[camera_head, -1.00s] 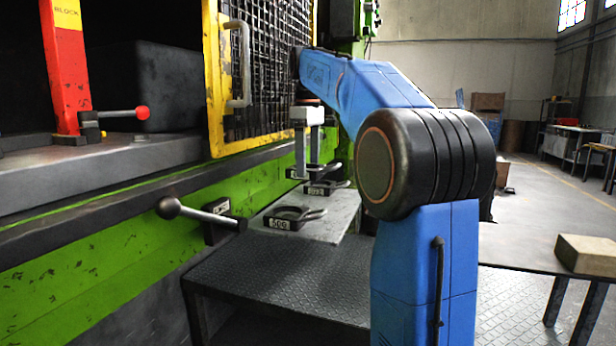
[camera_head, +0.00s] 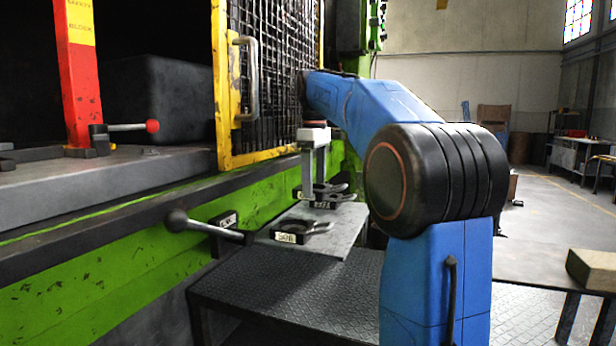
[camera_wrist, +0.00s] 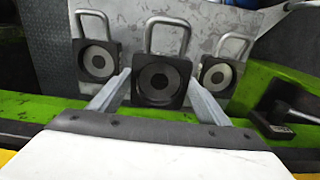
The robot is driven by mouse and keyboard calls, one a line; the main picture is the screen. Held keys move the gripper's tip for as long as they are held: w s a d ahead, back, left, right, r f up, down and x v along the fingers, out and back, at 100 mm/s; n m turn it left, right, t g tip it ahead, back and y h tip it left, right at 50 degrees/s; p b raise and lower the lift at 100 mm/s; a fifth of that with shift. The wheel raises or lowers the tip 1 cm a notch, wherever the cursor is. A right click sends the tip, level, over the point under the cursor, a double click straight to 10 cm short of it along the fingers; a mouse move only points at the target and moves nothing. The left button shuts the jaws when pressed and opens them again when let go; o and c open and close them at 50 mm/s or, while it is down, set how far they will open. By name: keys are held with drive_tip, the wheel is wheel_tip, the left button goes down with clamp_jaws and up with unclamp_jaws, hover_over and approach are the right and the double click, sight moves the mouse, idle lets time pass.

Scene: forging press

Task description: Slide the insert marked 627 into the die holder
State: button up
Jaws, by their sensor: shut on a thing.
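Three dark inserts with loop handles and round recesses show in the wrist view: a left one (camera_wrist: 97,62), a middle one (camera_wrist: 160,92) and a right one (camera_wrist: 217,76). My gripper (camera_wrist: 160,88) is shut on the middle insert, one finger on each side. The middle insert (camera_head: 328,203) shows partly in the head view, below my gripper (camera_head: 314,185). Its mark is too small to read surely. The near insert (camera_head: 298,233) has a white label that looks like 506. The die holder cannot be made out.
The inserts' grey plate (camera_head: 345,235) sticks out beside the green press bed, above a dark chequered step (camera_head: 290,295). A black-knobbed lever (camera_head: 195,224), a yellow-framed mesh guard (camera_head: 225,90) and a red safety block (camera_head: 80,80) are nearby. A table with a pale block (camera_head: 592,268) stands at right.

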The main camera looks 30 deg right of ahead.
drive_tip(key=shift+f, duration=2.9)
drive_tip(key=shift+f, duration=0.15)
drive_tip(key=o, duration=2.1)
drive_tip(key=shift+f, duration=0.1)
